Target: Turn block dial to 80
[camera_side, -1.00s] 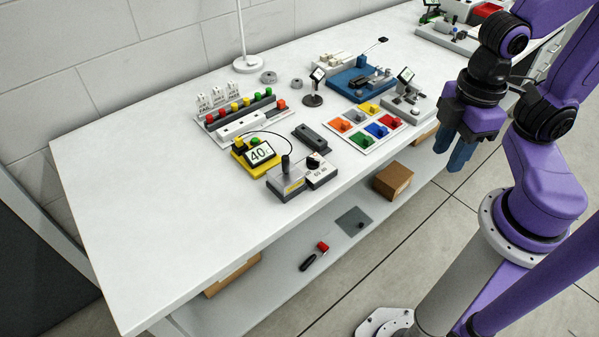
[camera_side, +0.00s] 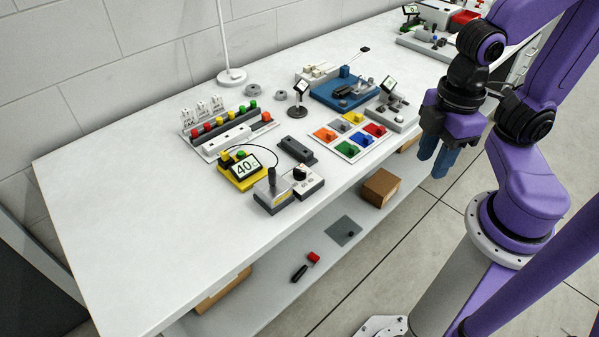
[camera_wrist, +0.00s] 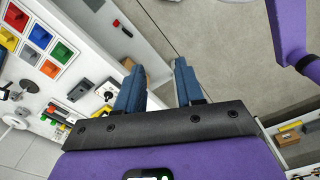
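The block dial (camera_side: 303,181) is a small white box with a dark round knob on top, near the bench's front edge. It has printed numbers too small to read surely, and the knob's pointer setting is unclear. It adjoins a grey box with an upright black lever (camera_side: 272,181). A yellow-based display (camera_side: 243,168) behind them reads 40. My gripper (camera_side: 433,166) hangs in front of the bench, well to the right of the dial, touching nothing. In the wrist view, its two blue fingers (camera_wrist: 159,66) are apart with nothing between them.
A dark block (camera_side: 297,149) lies behind the dial. A panel of coloured knobs (camera_side: 326,148) stands to its right. A row of coloured buttons (camera_side: 224,127) is behind the display. The bench's left end is clear. A cardboard box (camera_side: 380,187) sits on the lower shelf.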

